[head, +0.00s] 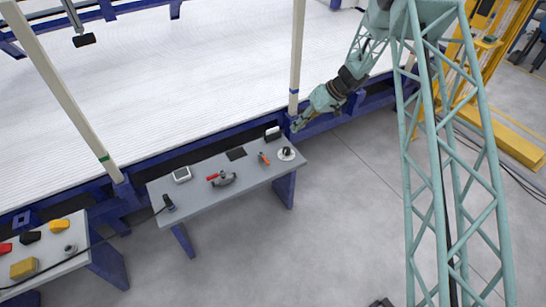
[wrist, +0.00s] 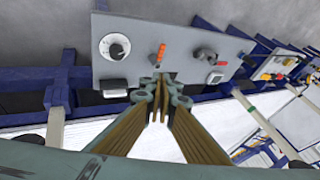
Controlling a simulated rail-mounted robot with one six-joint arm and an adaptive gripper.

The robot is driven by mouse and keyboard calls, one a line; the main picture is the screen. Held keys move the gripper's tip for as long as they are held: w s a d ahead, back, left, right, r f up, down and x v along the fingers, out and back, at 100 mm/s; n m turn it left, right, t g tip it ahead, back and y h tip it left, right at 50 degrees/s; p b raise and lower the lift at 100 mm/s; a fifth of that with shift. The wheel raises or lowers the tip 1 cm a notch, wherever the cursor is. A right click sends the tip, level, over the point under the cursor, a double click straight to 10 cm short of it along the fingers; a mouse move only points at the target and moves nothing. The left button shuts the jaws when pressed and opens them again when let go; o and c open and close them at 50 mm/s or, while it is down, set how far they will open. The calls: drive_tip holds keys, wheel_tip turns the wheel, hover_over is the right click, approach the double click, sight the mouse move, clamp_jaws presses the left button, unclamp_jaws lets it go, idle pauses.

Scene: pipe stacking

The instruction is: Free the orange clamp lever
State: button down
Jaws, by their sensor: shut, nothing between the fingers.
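The orange clamp lever (head: 263,158) stands on the grey table near its right end. It also shows in the wrist view (wrist: 162,50), above the fingertips, with a dark base under it. Whether it is locked or loose is too small to tell. My gripper (head: 297,126) is near the table's far right corner, apart from the lever. In the wrist view its fingers (wrist: 160,82) are together and hold nothing. They cover part of the table's edge.
On the grey table (head: 205,206), a white round dial (head: 286,154) sits right of the lever and a red-handled clamp (head: 222,179) sits left. A black pad (head: 236,154) and a white-and-black box (head: 272,133) lie behind. A white-topped frame with pale posts (head: 297,55) rises behind the table.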

sight(264, 158)
wheel_tip(264, 158, down, 12)
drive_tip(key=w, duration=0.1)
drive_tip(key=shift+w+a+n+p, duration=0.3)
drive_tip(key=shift+w+a+p, duration=0.05)
drive_tip(key=shift+w+p, duration=0.05)
drive_tip(key=shift+a+f, duration=0.1)
drive_tip(key=shift+f, duration=0.1)
drive_tip(key=b+x, duration=0.1)
drive_tip(key=x, duration=0.9)
drive_tip(key=shift+a+r, duration=0.1)
drive_tip(key=shift+r, duration=0.05)
drive_tip(key=shift+s+a+r, duration=0.1)
drive_tip(key=shift+s+a, duration=0.45)
drive_tip(key=shift+a, duration=0.25)
drive_tip(key=shift+s+a, duration=0.55)
drive_tip(key=shift+a, duration=0.3)
